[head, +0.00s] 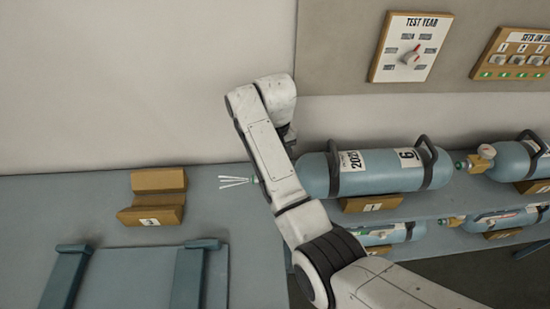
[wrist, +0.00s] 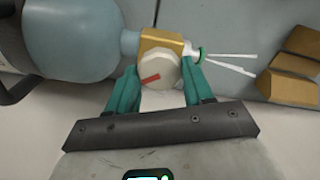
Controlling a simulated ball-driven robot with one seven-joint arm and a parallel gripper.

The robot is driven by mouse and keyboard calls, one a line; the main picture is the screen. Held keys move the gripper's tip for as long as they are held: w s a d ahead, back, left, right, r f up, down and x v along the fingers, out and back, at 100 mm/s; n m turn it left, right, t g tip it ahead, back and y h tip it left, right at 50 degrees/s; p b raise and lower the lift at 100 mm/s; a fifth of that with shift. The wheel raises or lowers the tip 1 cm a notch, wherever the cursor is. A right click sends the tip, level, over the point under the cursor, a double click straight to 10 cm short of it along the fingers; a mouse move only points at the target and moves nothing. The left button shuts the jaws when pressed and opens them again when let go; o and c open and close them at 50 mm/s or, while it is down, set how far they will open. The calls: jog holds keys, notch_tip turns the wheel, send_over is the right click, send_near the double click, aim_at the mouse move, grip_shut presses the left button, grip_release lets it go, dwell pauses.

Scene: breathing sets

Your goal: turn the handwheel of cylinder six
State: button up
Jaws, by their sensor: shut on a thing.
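Cylinder six (head: 385,178) is a blue-grey bottle lying on its side on the bench, with a "6" label and a "2025" label. Its left end is hidden behind my arm in the head view. In the wrist view the cylinder's end (wrist: 75,40) leads to a brass valve block (wrist: 160,40). The pale round handwheel (wrist: 158,64) with a red mark sits on that block. My gripper (wrist: 161,84) has its teal fingers shut on either side of the handwheel. White streaks (wrist: 232,62) fan out from the green-ringed outlet; they also show in the head view (head: 234,182).
A wooden cradle (head: 155,203) stands on the bench to the left, near a blue frame (head: 188,275). Other cylinders lie to the right (head: 518,160) and on a lower shelf (head: 395,233). A "TEST YEAR" dial board (head: 392,65) hangs on the wall.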

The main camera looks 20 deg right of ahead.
jog(key=n, duration=0.7)
jog(key=shift+r, duration=0.1)
jog(key=n, duration=0.7)
jog(key=shift+n, duration=0.4)
jog(key=n, duration=0.3)
jog(key=shift+n, duration=0.3)
jog(key=n, duration=0.3)
jog(key=shift+n, duration=0.3)
jog(key=n, duration=0.6)
jog(key=shift+n, duration=0.4)
jog(key=o, duration=1)
